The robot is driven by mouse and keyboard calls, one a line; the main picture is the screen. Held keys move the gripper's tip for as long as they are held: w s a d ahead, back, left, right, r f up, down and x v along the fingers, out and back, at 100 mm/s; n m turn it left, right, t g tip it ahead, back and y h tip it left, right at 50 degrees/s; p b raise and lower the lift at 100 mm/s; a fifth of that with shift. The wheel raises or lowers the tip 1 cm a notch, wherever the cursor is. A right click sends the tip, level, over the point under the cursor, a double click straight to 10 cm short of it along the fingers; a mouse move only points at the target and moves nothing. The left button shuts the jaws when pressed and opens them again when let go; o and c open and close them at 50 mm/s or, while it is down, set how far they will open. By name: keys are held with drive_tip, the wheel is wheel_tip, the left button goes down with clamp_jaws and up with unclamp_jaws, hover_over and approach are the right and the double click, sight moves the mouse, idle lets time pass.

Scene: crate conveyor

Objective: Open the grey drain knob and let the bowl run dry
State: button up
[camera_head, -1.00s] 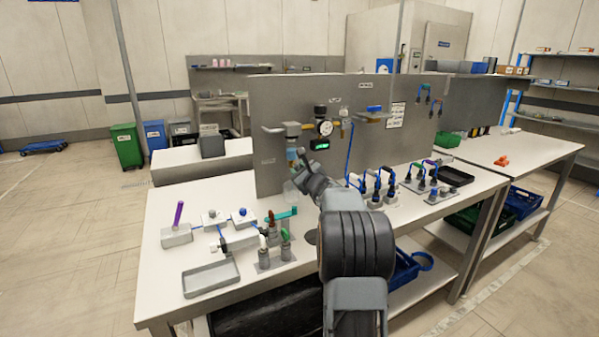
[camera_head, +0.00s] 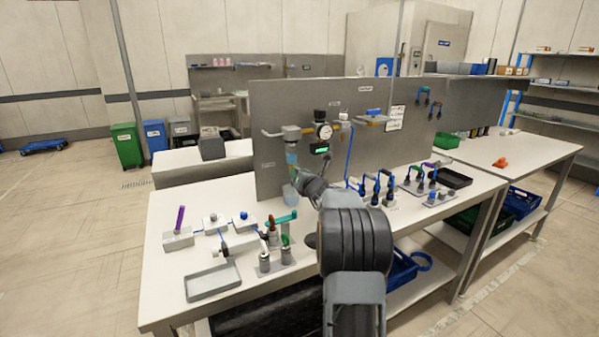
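The filter unit (camera_head: 291,134) is mounted on the left part of the grey upright panel. Its clear bowl (camera_head: 292,157) hangs below it and looks bluish, as if it holds liquid. A pale cup (camera_head: 290,193) stands on the bench under the bowl. I cannot make out the grey drain knob; the area just under the bowl is small and partly covered by my gripper. My gripper (camera_head: 299,174) is just below and right of the bowl, above the cup. Its fingers are too small and blended to tell whether they are open or whether they touch anything.
A round gauge (camera_head: 324,131) and a green-lit display (camera_head: 319,149) sit right of the filter unit. A blue hose (camera_head: 349,160) runs down the panel. Valve blocks with coloured handles and a grey tray (camera_head: 213,282) occupy the bench's left. Hose fittings (camera_head: 378,190) stand right of my arm.

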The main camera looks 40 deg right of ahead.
drive_tip(key=shift+m+p, duration=1.1)
drive_tip(key=shift+m, duration=1.1)
drive_tip(key=o, duration=0.9)
drive_tip(key=shift+s, duration=0.15)
drive_tip(key=s, duration=0.4)
drive_tip(key=s+a, duration=0.1)
drive_tip(key=s, duration=0.4)
drive_tip(key=s+a, duration=0.1)
drive_tip(key=s, duration=0.3)
drive_tip(key=shift+s+b, duration=0.2)
drive_tip(key=shift+b, duration=0.15)
